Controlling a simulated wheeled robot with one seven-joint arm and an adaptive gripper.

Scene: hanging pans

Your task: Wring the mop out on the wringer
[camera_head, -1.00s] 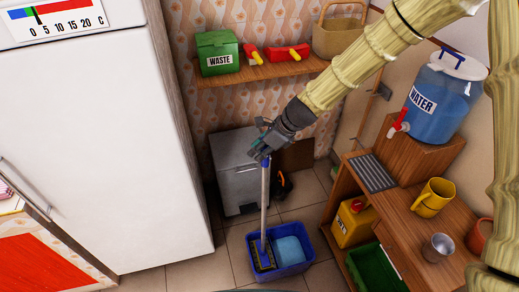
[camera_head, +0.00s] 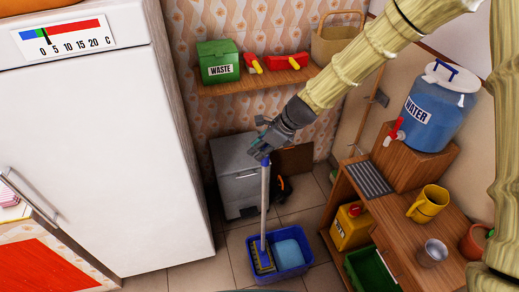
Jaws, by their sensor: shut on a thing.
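The mop has a pale handle (camera_head: 264,205) with a blue tip and stands nearly upright. Its yellow and dark head (camera_head: 262,256) is in the left part of a blue bucket (camera_head: 303,271) on the floor. A light blue block-like part (camera_head: 288,254) fills the right side of the bucket; I cannot tell for sure whether it is the wringer. My gripper (camera_head: 264,154) is shut on the top of the mop handle. The fingers partly hide the handle's end.
A grey bin (camera_head: 236,170) stands behind the mop, close to my gripper. The white fridge (camera_head: 95,160) is at the left. A wooden shelf unit (camera_head: 400,240) with a yellow can (camera_head: 352,228), a green crate (camera_head: 370,272) and mugs is at the right. Floor tiles (camera_head: 170,280) are clear left of the bucket.

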